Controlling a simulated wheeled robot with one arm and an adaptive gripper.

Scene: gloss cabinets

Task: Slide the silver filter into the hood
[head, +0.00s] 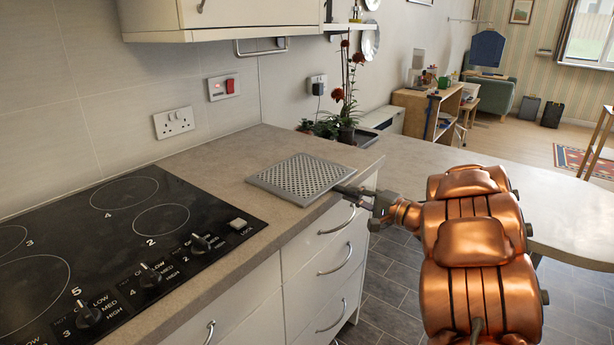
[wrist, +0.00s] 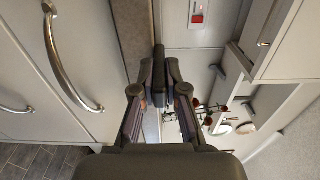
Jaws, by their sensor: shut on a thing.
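The silver filter (head: 300,177) is a flat, square, perforated metal panel. In the head view it lies level at the worktop's front right corner; whether it rests on the worktop or is just above it I cannot tell.
A black hob (head: 130,225) with knobs is set in the worktop (head: 262,148), left of the filter. A wall cabinet (head: 230,15) hangs above, with a rail (head: 262,46) beneath. Drawers (head: 325,262) with bar handles stand below. Potted red flowers (head: 348,95) stand behind the worktop.

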